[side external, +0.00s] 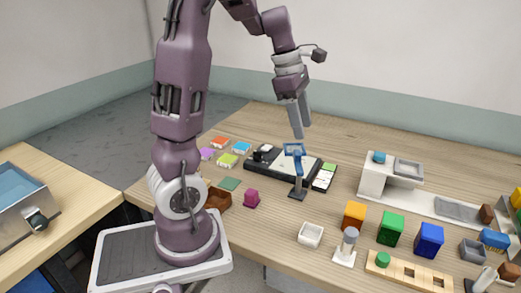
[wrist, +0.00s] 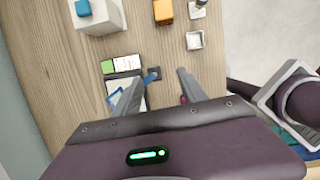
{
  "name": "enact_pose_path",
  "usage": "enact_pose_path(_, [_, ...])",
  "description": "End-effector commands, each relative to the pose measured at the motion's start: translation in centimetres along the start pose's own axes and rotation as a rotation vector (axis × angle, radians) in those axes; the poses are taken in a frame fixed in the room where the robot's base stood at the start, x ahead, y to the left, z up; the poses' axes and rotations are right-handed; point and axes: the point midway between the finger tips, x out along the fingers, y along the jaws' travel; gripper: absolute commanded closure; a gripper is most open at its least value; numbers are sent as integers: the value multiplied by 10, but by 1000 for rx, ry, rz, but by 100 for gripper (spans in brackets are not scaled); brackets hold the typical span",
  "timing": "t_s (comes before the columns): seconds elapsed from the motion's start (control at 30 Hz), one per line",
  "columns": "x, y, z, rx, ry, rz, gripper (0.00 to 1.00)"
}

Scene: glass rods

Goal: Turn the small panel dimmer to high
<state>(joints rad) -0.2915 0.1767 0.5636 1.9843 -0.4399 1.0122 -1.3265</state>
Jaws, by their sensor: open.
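A flat black panel (side external: 252,166) with a pale area and small dark raised parts at its left end lies on the table below my gripper. I cannot make out a dimmer's knob or setting on it. In the wrist view my two fingers (wrist: 160,76) are spread apart with nothing held. The blue piece (wrist: 151,77) shows beside the left finger, and that finger hides part of the panel.
A white block with a teal top (side external: 377,170) stands to the right. Orange (side external: 354,215), green (side external: 391,229) and blue (side external: 429,240) blocks stand front right. The back of the table is clear.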

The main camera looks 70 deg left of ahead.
Motion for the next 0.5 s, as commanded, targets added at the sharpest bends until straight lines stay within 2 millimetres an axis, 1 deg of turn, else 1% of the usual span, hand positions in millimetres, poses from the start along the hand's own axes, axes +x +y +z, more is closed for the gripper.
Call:
enact_pose_path(0.03, [18, 37, -37, -319, 49, -4, 51])
enact_pose_path(0.07, [27, 56, -59, -507, 75, 6, 51])
enact_pose_path(0.1, [38, 76, -89, -736, 110, 25, 51])
enact_pose_path(0.2, [58, 110, -153, -1171, 188, 93, 51])
enact_pose_path(0.23, [62, 116, -168, -1262, 207, 113, 51])
enact_pose_path(0.3, [68, 125, -193, -1414, 235, 150, 51])
enact_pose_path(0.33, [70, 127, -200, -1455, 243, 162, 51])
enact_pose_path(0.43, [79, 129, -210, -1513, 252, 176, 51])
enact_pose_path(0.5, [91, 128, -213, -1516, 253, 175, 51])
